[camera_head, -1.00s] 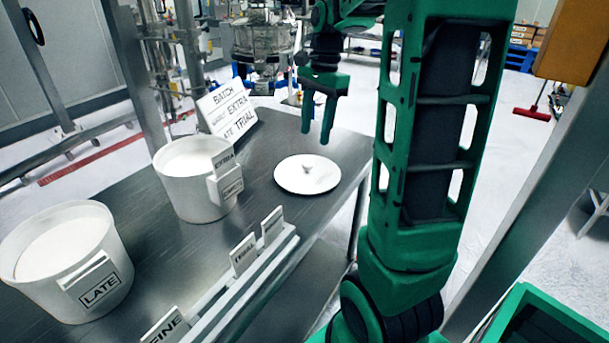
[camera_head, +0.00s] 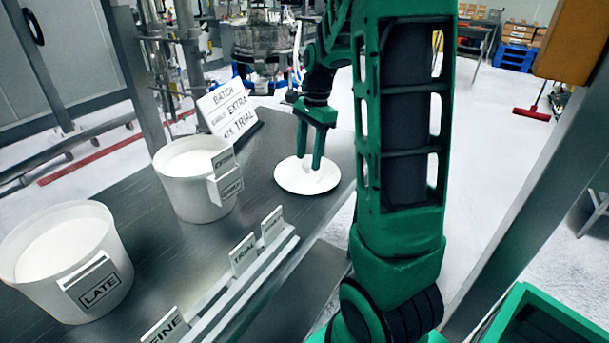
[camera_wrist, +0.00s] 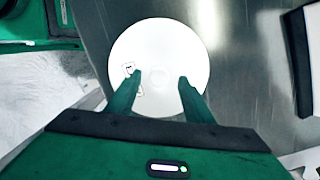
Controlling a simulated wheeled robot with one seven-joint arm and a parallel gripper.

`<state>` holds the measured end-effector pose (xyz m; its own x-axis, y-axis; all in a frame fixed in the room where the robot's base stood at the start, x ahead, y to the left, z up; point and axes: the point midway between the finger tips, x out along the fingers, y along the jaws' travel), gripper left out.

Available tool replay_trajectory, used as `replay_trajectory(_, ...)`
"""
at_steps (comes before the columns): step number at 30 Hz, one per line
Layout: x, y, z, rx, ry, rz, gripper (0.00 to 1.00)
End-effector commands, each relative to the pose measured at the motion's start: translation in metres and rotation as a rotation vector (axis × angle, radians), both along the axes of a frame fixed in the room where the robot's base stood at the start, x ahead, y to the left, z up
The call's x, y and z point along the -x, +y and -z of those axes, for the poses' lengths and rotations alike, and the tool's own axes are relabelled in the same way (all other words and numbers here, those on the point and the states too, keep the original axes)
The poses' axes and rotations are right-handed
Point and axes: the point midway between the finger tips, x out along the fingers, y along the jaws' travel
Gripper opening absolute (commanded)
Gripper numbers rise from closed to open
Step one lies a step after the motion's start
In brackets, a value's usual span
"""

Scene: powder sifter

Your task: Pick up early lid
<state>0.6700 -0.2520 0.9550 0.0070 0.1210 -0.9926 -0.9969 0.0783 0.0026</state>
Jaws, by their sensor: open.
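A round white lid (camera_head: 296,180) lies flat on the metal table, right of the nearer-centre white bucket. In the wrist view the lid (camera_wrist: 160,40) shows a small knob at its middle and a small printed label near its left part. My gripper (camera_head: 309,168) is open and points down, its two fingers just over the lid on either side of the knob. In the wrist view the fingertips (camera_wrist: 160,76) are apart with nothing between them but the lid below. I cannot tell whether the fingers touch the lid.
Two white buckets stand on the table (camera_head: 150,235): one marked LATE (camera_head: 85,235) and one (camera_head: 190,160) with small tags. A sign (camera_head: 228,110) stands behind. A rail with label cards (camera_head: 243,255) runs along the front. A green crate (camera_head: 540,315) is at lower right.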

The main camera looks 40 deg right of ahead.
Motion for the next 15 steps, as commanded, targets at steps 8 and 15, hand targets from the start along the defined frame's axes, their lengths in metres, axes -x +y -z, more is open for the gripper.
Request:
replay_trajectory(8,0.000,0.002,0.017,0.000,-0.001,0.000,0.47)
replay_trajectory(15,0.000,0.002,0.017,0.000,-0.001,0.000,0.26)
